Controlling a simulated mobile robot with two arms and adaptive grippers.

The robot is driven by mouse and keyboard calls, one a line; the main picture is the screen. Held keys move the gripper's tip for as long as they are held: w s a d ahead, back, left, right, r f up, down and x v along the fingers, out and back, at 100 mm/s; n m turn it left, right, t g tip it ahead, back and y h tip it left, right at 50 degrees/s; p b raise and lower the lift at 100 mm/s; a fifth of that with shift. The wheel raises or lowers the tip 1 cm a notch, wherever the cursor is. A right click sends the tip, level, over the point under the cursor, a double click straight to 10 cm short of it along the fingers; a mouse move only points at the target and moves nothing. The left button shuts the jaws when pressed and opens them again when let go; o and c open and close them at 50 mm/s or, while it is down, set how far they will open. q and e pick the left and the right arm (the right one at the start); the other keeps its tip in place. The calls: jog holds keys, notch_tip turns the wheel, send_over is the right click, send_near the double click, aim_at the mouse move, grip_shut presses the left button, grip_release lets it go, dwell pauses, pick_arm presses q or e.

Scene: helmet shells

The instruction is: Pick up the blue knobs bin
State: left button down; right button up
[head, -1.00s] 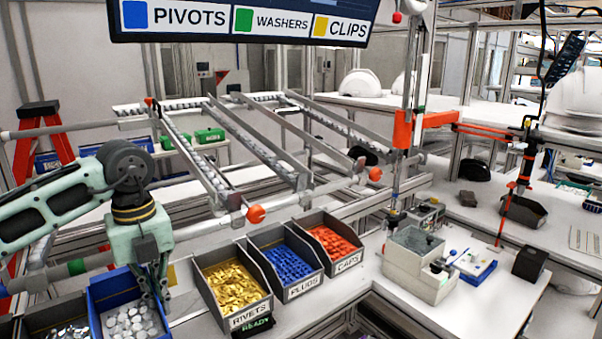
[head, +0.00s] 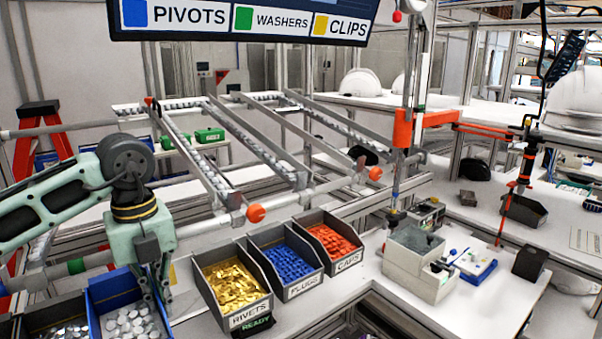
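The blue bin (head: 96,301) stands at the lower left in the head view, filled with round whitish knobs (head: 130,322). Its front is cut off by the bottom edge of the picture. My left gripper (head: 160,303) points down at the bin's right side wall. Its fingers are close to that wall and overlap it in the view. I cannot tell whether they are closed on it. My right gripper is not in view.
A grey bin with metal parts (head: 62,330) stands left of the blue bin. To the right are grey bins of yellow rivets (head: 234,286), blue plugs (head: 284,264) and red caps (head: 333,242). Sloped roller rails (head: 200,170) rise behind. A grey box (head: 415,265) stands on the right bench.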

aim_at(169, 327)
pick_arm(q)
jog(key=shift+s+d+b, duration=0.45)
jog(key=shift+s+d, duration=0.35)
jog(key=shift+s, duration=0.25)
jog(key=shift+s+d+b, duration=0.45)
jog(key=shift+s+d, duration=0.3)
jog(key=shift+s, duration=0.25)
jog(key=shift+s+d+b, duration=0.35)
jog(key=shift+s+d, duration=0.45)
jog(key=shift+s, duration=0.3)
jog(key=shift+r, duration=0.1)
